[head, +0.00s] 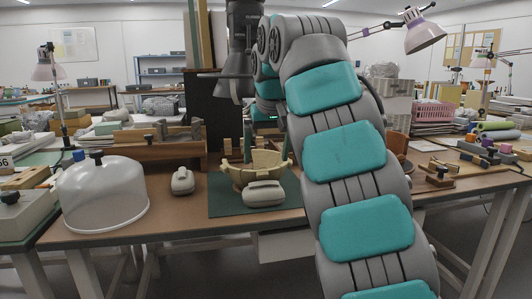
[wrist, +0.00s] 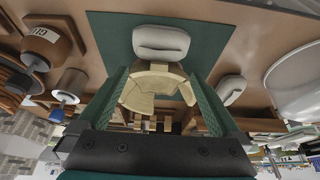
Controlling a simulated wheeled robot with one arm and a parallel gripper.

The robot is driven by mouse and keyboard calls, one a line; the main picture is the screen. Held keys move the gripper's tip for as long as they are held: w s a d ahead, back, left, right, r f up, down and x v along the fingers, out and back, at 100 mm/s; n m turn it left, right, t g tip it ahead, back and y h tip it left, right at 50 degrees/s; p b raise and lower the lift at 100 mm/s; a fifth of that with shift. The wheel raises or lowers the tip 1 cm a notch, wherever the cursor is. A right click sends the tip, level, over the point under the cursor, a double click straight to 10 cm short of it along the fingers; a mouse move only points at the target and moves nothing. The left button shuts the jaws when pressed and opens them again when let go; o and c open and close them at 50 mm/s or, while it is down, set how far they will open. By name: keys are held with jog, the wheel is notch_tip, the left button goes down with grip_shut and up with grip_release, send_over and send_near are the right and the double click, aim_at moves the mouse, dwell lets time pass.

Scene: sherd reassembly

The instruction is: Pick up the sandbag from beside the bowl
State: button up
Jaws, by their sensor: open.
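A pale grey sandbag (head: 263,194) with a strap-like handle lies on the green mat, close against the front of the bowl; it also shows in the wrist view (wrist: 161,42). A second grey sandbag (head: 182,181) lies on the brown table left of the mat, and at right in the wrist view (wrist: 232,89). The tan bowl (head: 242,174), pieced from sherds with an uneven rim, stands on the mat; its inside shows in the wrist view (wrist: 152,90). My gripper (wrist: 155,73) is open and empty above the bowl, its green fingers spread either side of it.
The green mat (head: 226,205) has bare room at its front left. A clear dome (head: 103,195) stands at the table's left. A wooden rack (head: 158,151) is behind, and small wooden blocks with knobs (head: 438,177) lie to the right. My arm hides the table's middle right.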

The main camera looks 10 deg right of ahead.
aim_at(264, 182)
jog(key=shift+b+x, duration=0.4)
jog(key=shift+x, duration=3.5)
jog(key=shift+c, duration=0.2)
grip_shut()
